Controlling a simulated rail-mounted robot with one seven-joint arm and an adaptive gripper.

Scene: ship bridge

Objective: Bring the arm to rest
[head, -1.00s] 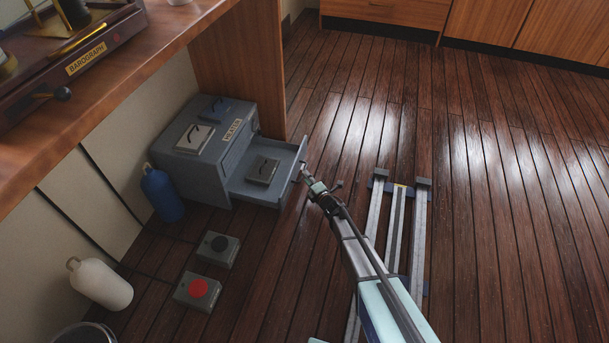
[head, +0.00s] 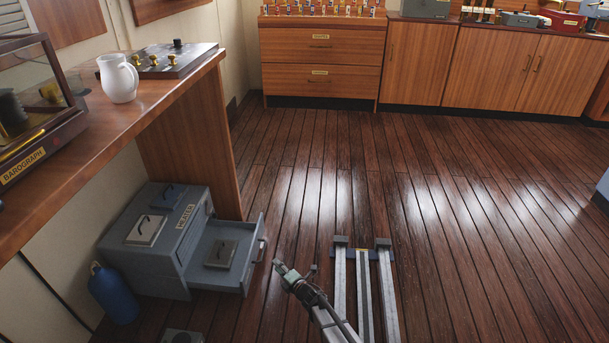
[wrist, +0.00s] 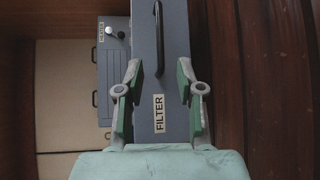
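My gripper (head: 279,266) is in the head view, just right of the pulled-out drawer's handle (head: 262,250), with a small gap between them there. In the wrist view my gripper (wrist: 158,75) has its two fingers apart with nothing pinched between them. The drawer front (wrist: 150,75), labelled FILTER, shows beyond and between the fingers, its dark handle (wrist: 158,40) ahead of the tips. The drawer (head: 245,268) stands open from a grey-blue heater box (head: 165,262). A grey plate with a handle (head: 221,253) lies in it.
Floor rails (head: 364,290) lie right of my arm. A wooden counter (head: 150,110) overhangs the left. The floor beyond is clear.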

